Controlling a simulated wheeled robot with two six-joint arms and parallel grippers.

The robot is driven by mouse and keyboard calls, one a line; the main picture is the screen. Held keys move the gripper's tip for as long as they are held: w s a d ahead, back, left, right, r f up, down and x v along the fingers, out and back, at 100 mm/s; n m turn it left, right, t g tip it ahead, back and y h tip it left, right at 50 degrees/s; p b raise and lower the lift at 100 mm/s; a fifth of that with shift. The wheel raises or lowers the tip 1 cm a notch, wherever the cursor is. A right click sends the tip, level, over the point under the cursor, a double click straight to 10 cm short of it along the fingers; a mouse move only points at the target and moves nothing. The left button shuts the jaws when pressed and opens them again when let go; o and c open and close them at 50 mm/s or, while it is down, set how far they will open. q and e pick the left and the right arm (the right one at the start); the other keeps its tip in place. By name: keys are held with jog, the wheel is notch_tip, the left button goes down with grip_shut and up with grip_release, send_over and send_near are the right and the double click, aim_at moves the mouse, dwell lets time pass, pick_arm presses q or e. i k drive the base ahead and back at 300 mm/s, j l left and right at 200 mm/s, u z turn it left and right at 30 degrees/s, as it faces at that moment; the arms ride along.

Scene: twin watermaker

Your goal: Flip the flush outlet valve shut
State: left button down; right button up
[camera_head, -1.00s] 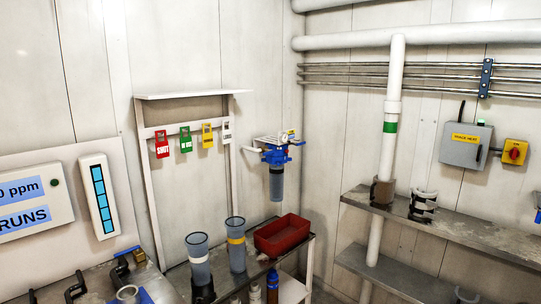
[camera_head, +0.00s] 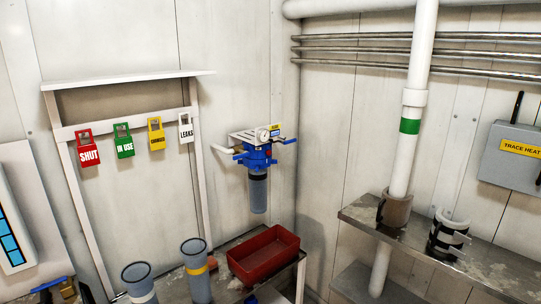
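A blue filter housing (camera_head: 257,187) with a clear grey bowl hangs from a bracket on the back wall near the corner. A round gauge (camera_head: 262,135) and a yellow label sit at its top. Neither of my grippers shows in the view.
A tag rack (camera_head: 120,128) holds red SHUT, green, yellow and white tags. Below the filter, a bench bears a red tray (camera_head: 264,254) and two grey cups (camera_head: 195,268). At right are a metal shelf (camera_head: 370,225), a white vertical pipe (camera_head: 409,140) and a trace heat box (camera_head: 515,155).

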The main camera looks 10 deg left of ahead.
aim_at(245, 154)
jog(key=i+l, duration=0.25)
jog(key=i, duration=0.15)
jog(key=i+l, duration=0.2)
jog(key=i, duration=0.2)
jog(key=i+l+z, duration=0.1)
jog(key=i+l, duration=0.15)
jog(key=i, duration=0.1)
